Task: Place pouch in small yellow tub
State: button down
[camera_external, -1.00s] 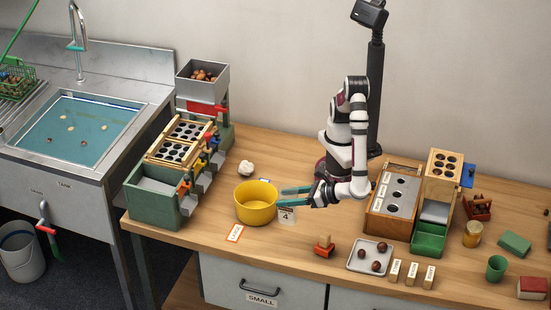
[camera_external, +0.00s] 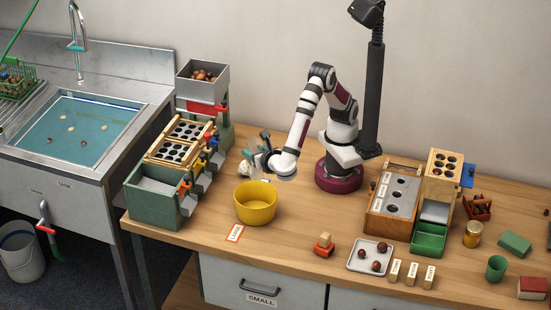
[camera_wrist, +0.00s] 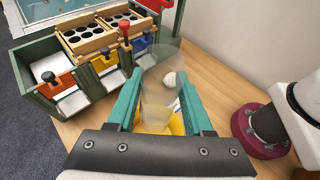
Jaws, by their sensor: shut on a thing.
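The small yellow tub (camera_external: 256,207) stands upright on the table near its front edge. My gripper (camera_external: 257,146) is above and behind the tub, toward the green sorting rack. In the wrist view my gripper's teal fingers (camera_wrist: 161,80) are shut on a clear, see-through pouch (camera_wrist: 158,98). The pouch is apart from the table as far as I can tell. Part of the yellow tub (camera_wrist: 179,124) shows below and behind the pouch. The pouch's lower end is hidden by the gripper body.
The green sorting rack (camera_external: 152,206) stands left of the tub. An orange-edged card (camera_external: 235,233) lies in front. A tray with chestnuts (camera_external: 357,264) is at right.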

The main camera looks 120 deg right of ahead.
notch_tip(320, 180, down, 14)
jog(key=shift+f, duration=0.25)
dwell(0.3)
jog(key=shift+c, duration=1.1)
grip_release()
jog(key=shift+a, duration=0.15)
jog(key=a, duration=0.9)
jog(key=shift+r, duration=0.1)
